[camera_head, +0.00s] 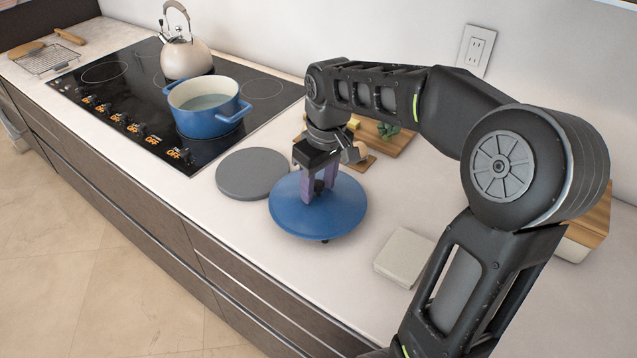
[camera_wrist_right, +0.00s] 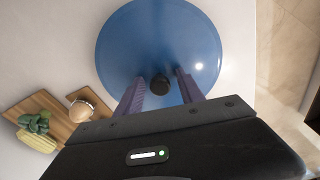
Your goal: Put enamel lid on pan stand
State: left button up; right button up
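The blue enamel lid (camera_head: 345,215) is on the right of the stove, dome up and roughly level. A small dark foot-like bit shows under its front rim; what is beneath the lid is hidden. Its dark knob (camera_wrist_right: 160,84) shows between my fingers in the right wrist view. My right gripper (camera_head: 318,190) reaches down over the lid, its purple fingers on either side of the knob, with gaps visible in the wrist view. A flat grey round disc (camera_head: 252,174), perhaps the pan stand, lies on the counter just left of the lid. My left gripper is not in view.
A blue pot (camera_head: 208,118) and a kettle (camera_head: 184,55) stand on the black stove (camera_head: 125,95). A wooden board (camera_head: 392,143) with food is behind my gripper. Pale square pieces (camera_head: 402,257) lie right of the lid. The counter's front edge is close to the lid.

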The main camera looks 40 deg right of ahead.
aim_at(323, 198)
jog(key=shift+r, duration=0.2)
notch_tip(323, 198, up, 12)
jog(key=s+p, duration=0.1)
jog(key=shift+s+p, duration=0.25)
jog(key=shift+p, duration=0.05)
dwell(0.7)
